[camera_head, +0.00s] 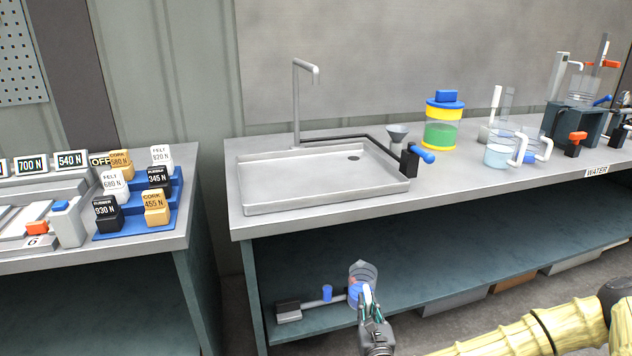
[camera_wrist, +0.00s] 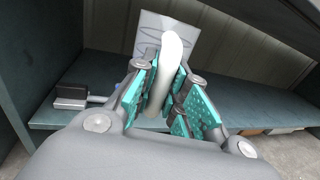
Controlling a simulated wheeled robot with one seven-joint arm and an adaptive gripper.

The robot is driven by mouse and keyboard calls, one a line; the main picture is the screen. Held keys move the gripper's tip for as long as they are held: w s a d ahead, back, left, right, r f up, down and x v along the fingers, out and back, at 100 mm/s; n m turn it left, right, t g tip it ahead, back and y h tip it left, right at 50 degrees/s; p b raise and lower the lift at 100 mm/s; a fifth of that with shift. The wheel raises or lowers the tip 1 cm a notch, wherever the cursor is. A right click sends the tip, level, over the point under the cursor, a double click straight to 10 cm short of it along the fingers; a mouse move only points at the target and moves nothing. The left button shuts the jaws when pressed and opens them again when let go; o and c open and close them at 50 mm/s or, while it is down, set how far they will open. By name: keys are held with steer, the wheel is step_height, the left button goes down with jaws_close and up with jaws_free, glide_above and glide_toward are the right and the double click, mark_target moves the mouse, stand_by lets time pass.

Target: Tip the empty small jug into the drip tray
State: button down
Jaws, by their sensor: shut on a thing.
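The small clear jug (camera_head: 363,270) is in my gripper, in front of the lower shelf and below the bench top. Its white handle (camera_wrist: 170,58) is between the teal finger pads in the wrist view. My gripper (camera_head: 368,304) is shut on that handle; it also shows in the wrist view (camera_wrist: 172,100). The jug's clear wall (camera_wrist: 150,32) shows behind the handle, and no liquid is plain in it. The shallow grey drip tray (camera_head: 270,200) sits on the bench, above and left of my gripper, apart from the jug.
A tap (camera_head: 296,105) stands behind the tray. A blue-handled valve (camera_head: 412,160) and funnel (camera_head: 398,133) stand at its right. A yellow-banded green container (camera_head: 442,125) and clear jugs (camera_head: 497,155) stand farther right. A bar fixture (camera_head: 289,311) lies on the lower shelf.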

steer(key=f+b, duration=0.2)
steer(key=w+f+b, duration=0.1)
steer(key=f, duration=0.2)
steer(key=shift+d+f+b, duration=0.15)
steer(key=shift+f+b, duration=0.05)
steer(key=shift+b, duration=0.15)
steer(key=shift+w+f+b, duration=0.3)
steer(key=shift+f, duration=0.05)
steer(key=shift+w+r+p, duration=0.1)
steer(key=shift+r+p, duration=0.45)
steer(key=shift+p, duration=0.15)
steer(key=shift+a+r+p, duration=0.2)
steer(key=shift+r+p, duration=0.5)
steer(key=shift+p, duration=0.05)
